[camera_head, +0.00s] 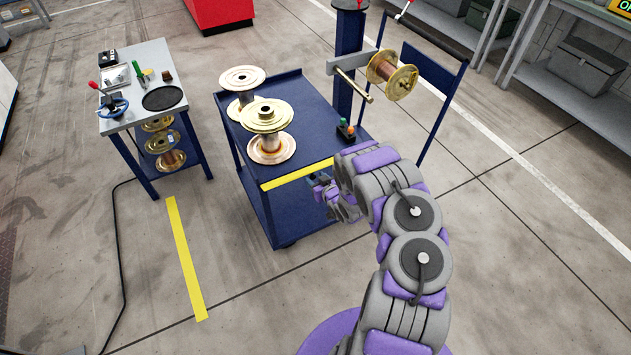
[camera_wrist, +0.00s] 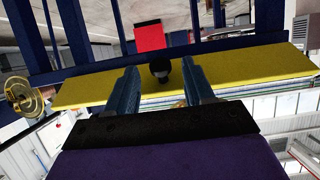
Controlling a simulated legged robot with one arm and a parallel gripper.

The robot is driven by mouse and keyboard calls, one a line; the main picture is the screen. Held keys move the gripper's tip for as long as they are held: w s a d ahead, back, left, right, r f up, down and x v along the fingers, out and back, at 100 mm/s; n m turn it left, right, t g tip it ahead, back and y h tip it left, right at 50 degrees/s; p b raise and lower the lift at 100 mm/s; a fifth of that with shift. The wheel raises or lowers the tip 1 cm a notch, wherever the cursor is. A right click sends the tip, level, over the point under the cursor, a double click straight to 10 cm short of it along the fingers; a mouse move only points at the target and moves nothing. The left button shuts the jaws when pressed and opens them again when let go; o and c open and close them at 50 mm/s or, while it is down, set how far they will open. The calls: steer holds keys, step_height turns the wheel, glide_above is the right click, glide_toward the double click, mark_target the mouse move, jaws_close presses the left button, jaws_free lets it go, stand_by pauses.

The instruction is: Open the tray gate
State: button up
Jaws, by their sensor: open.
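The tray gate appears to be the yellow strip (camera_head: 297,174) along the front edge of the blue cart's top (camera_head: 300,100). In the wrist view it is a long yellow panel (camera_wrist: 235,72) across the picture. A small dark knob (camera_wrist: 160,69) stands at the panel, between my finger tips in the picture; I cannot tell whether they touch it. My gripper (camera_head: 318,181) is at the cart's front edge, near the right part of the strip, partly hidden by my arm. In the wrist view my gripper (camera_wrist: 159,78) is open with two blue-grey fingers apart.
Brass spools (camera_head: 267,117) stand on the cart. A control box with a green button (camera_head: 346,130) sits at its right edge. A post with a spool arm (camera_head: 350,62) rises behind. A grey-topped side table (camera_head: 140,85) stands left. The floor in front is clear.

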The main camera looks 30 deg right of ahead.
steer(key=shift+w+f, duration=0.2)
steer(key=shift+w, duration=0.15)
jaws_close()
stand_by(0.4)
